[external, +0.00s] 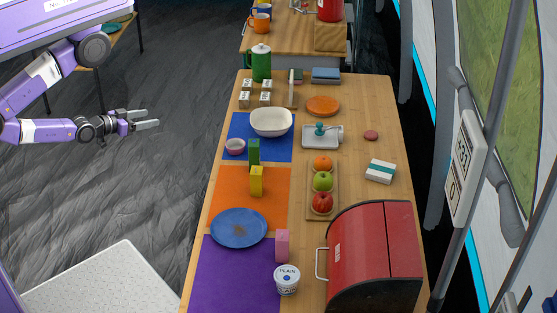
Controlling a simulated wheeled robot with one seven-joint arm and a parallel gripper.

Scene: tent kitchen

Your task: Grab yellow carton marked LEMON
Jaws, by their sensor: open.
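A yellow carton (257,181) stands upright on the orange mat (226,187), near the middle of the table. Its label is too small to read. A green carton (254,152) stands just behind it, and a pink carton (282,246) stands nearer the camera. My gripper (149,119) is open and empty, at the left over the floor, pointing right toward the table and well apart from the yellow carton.
A blue plate (239,228) lies in front of the yellow carton. A wooden tray with fruit (322,212) is at its right. A white bowl (271,122), a red bread box (385,255) and a yogurt tub (287,279) also stand on the table.

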